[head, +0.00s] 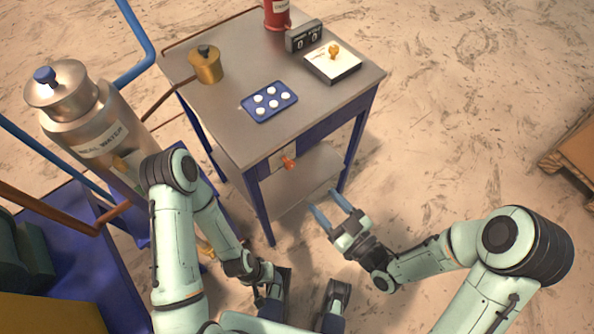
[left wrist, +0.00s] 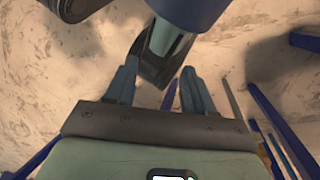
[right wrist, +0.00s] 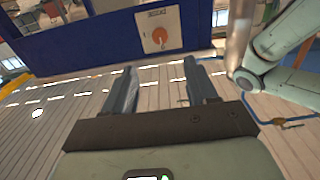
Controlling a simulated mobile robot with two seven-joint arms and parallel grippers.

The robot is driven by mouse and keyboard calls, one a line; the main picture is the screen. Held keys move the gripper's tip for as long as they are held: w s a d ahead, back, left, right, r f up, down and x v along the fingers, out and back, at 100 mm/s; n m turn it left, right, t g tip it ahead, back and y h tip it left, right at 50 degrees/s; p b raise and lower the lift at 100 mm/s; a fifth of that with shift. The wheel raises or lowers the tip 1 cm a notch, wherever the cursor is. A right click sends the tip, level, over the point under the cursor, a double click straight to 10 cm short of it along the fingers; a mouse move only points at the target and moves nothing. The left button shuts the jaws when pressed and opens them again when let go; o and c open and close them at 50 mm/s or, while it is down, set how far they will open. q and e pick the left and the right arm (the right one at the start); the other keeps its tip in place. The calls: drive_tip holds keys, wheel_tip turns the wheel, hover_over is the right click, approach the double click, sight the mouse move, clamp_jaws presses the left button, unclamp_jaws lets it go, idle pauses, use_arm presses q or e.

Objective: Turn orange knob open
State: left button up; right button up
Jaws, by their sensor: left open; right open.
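The orange knob (head: 288,163) sits on a pale plate on the blue front side of the metal table (head: 215,105). In the right wrist view the orange knob (right wrist: 160,35) is at the top centre on its white labelled plate (right wrist: 158,28), beyond the fingertips. My right gripper (head: 330,204) is open and empty, below and to the right of the knob and apart from it. It also shows in the right wrist view (right wrist: 160,85). My left gripper (left wrist: 157,85) is open and empty in its wrist view, low over the floor. The knob is not seen in the left wrist view.
A steel tank (head: 95,125) stands left.

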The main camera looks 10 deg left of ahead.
sight(292, 167)
drive_tip(key=b+x, duration=0.7)
drive_tip(key=x, duration=0.5)
drive_tip(key=shift+b, duration=0.3)
use_arm(q)
drive_tip(key=w+a+f+t+y, duration=0.1)
drive_tip(key=w+a+f+t, duration=0.2)
drive_tip(key=w+f, duration=0.6)
drive_tip(key=shift+w+a+f+n+y, duration=0.3)
drive_tip(key=shift+a+f+n+y, duration=0.1)
drive_tip(key=shift+a, duration=0.75)
use_arm(e)
drive_tip(key=c, duration=1.1)
drive_tip(key=shift+o, duration=0.2)
